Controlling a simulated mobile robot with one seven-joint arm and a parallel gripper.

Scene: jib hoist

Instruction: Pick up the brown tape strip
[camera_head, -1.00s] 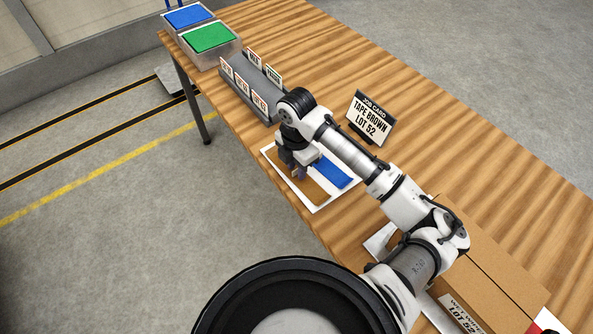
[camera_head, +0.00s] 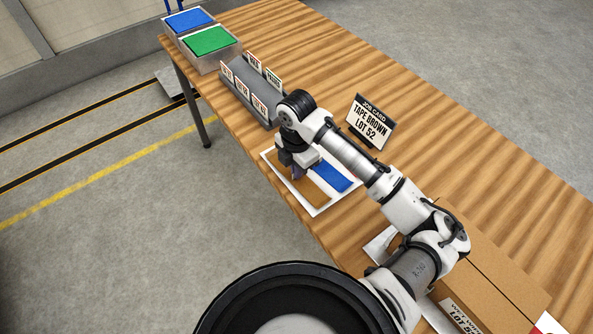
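The brown tape strip (camera_head: 308,192) lies on a white sheet (camera_head: 318,210) near the table's front edge, its upper part hidden behind my gripper. A blue strip (camera_head: 332,177) lies beside it on the same sheet, to the right. My gripper (camera_head: 297,174) points down at the sheet, over or beside the brown strip. Its fingertips are small and dark here, and I cannot tell whether they are open or shut, or whether they touch the strip. The job card (camera_head: 369,119) reading "TAPE BROWN LOT 52" stands behind the sheet.
A grey rack with upright labels (camera_head: 251,92) stands beyond the sheet. Two bins, one with a green top (camera_head: 209,41) and one with a blue top (camera_head: 188,19), are at the table's far left end. A cardboard box (camera_head: 495,266) sits at the lower right.

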